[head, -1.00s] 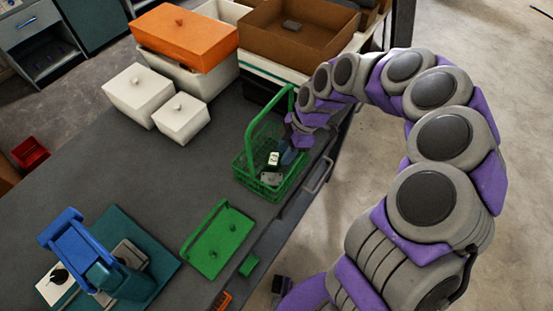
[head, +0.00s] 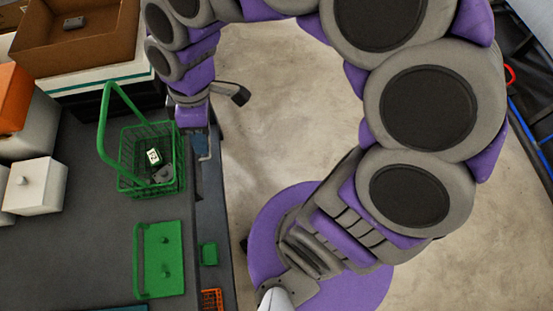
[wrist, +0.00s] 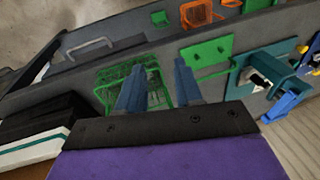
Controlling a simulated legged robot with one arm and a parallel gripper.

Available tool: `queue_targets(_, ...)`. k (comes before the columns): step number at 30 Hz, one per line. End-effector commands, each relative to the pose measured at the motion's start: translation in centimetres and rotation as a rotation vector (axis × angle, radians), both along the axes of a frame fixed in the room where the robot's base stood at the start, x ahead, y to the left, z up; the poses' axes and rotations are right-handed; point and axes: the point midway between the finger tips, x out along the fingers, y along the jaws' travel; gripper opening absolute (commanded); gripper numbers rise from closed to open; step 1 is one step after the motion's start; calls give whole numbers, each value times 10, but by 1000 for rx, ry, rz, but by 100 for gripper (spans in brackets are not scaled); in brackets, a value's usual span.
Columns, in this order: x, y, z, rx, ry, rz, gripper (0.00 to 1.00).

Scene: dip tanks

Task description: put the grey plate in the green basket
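The green basket (head: 182,180), a wire basket with a tall handle, stands on the dark bench near its right edge. A grey plate (head: 164,175) lies inside it, beside a small white marked piece (head: 153,156). My gripper (head: 201,146) is just right of the basket, over the bench edge, apart from the plate. In the wrist view my gripper (wrist: 160,85) shows two blue fingers spread apart with nothing between them. The basket also shows there behind the fingers (wrist: 112,82); its contents cannot be made out.
A green pegged plate (head: 180,258) lies in front of the basket. A brown box (head: 40,62) with a small grey piece (head: 73,22) stands at the back left. White lidded boxes (head: 38,195) stand at the left. Open floor lies right of the bench.

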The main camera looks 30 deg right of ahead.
Motion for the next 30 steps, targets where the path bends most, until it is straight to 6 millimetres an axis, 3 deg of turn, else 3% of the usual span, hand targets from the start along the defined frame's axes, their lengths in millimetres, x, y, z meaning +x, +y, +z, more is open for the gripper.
queue_targets(6, -74, -60, 10, -181, 60, -523, 35)
queue_targets(13, -132, -96, 6, -294, 110, -974, 35)
queue_targets(18, -146, -104, 4, -319, 124, -1095, 35)
queue_targets(30, -146, -103, 4, -320, 125, -1099, 35)
